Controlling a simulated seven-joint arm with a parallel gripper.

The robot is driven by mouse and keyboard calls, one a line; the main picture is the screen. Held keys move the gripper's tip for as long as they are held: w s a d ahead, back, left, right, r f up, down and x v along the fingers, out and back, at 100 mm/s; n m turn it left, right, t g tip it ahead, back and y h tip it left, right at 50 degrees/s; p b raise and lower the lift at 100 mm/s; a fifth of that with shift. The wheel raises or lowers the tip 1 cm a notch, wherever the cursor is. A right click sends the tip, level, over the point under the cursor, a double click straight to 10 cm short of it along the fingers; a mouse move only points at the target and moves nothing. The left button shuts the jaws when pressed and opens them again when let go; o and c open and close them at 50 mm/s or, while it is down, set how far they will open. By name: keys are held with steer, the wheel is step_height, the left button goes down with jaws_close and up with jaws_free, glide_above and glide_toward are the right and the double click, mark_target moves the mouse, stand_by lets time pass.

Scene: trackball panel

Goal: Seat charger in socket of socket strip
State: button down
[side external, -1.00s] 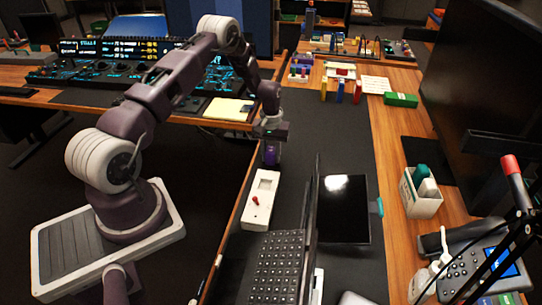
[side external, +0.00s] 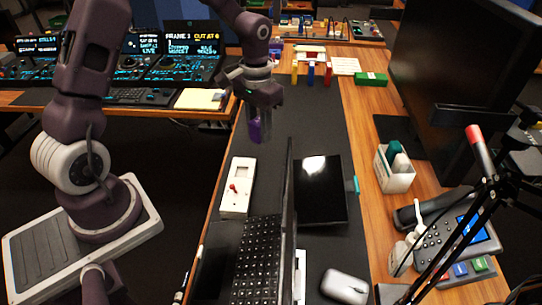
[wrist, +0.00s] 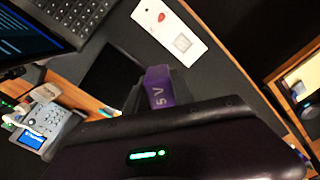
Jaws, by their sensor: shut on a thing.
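The charger (side external: 255,131) is a purple block, held off the table beyond the far end of the socket strip in the side view. In the wrist view the charger (wrist: 163,90) shows a "5V" label. My gripper (side external: 260,118) is shut on it; the fingers (wrist: 148,93) partly hide its sides. The socket strip (side external: 231,205) is a white panel lying on the dark mat, with a red switch and a square socket (side external: 243,171) at its far end. In the wrist view the strip (wrist: 172,31) lies above the charger, clear of it. The charger's underside is hidden.
A laptop (side external: 262,245) stands close to the right of the strip, its screen upright. A dark tablet (side external: 320,195) lies beyond it. A white holder (side external: 394,175), a desk phone (side external: 455,240) and a mouse (side external: 344,287) are farther right.

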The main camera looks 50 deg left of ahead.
steer(key=s+d+r+m, duration=0.1)
steer(key=s+d, duration=0.1)
steer(key=n, duration=0.8)
glide_above(279, 145)
step_height(279, 145, down, 10)
step_height(279, 145, down, 10)
steer(key=c, duration=1.1)
jaws_free()
